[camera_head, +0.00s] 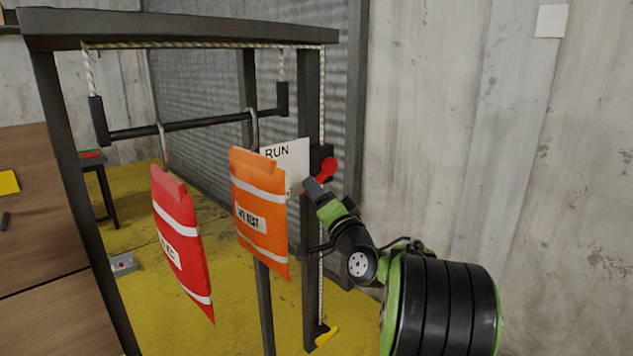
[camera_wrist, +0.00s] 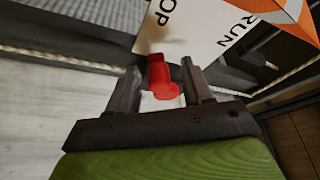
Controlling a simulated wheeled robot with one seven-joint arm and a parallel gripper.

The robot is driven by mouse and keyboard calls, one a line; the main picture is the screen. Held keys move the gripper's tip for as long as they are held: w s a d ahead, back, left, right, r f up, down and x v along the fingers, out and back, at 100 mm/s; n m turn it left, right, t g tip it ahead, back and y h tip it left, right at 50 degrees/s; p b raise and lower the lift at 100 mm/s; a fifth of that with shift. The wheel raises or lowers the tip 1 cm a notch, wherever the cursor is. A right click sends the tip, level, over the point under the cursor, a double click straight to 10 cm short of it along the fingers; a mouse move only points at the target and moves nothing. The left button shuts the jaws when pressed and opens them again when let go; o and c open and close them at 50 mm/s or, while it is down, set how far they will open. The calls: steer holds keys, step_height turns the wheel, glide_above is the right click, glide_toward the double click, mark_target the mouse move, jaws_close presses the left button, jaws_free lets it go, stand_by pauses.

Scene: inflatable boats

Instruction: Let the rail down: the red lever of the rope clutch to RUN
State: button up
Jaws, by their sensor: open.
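The red lever (camera_head: 326,169) sits on the dark rope clutch on the frame's right post, beside a white sign (camera_head: 287,160) reading RUN at its top. The sign's lower part is mostly hidden. In the wrist view the sign (camera_wrist: 205,28) shows RUN and the letters OP. My gripper (camera_head: 314,186) is open at the lever. The black rail (camera_head: 190,125) hangs high on ropes from the frame.
A red vest (camera_head: 182,245) and an orange vest (camera_head: 259,215) hang from the rail on hooks, the orange one close left of my gripper. The pale rope (camera_head: 321,100) runs down the right post to a yellow cleat-like piece (camera_head: 327,335). A concrete wall stands at right.

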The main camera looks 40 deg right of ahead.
steer(key=shift+w+d+r, duration=0.1)
steer(key=shift+w+d, duration=0.15)
steer(key=shift+w, duration=0.3)
steer(key=shift+s, duration=0.1)
jaws_close()
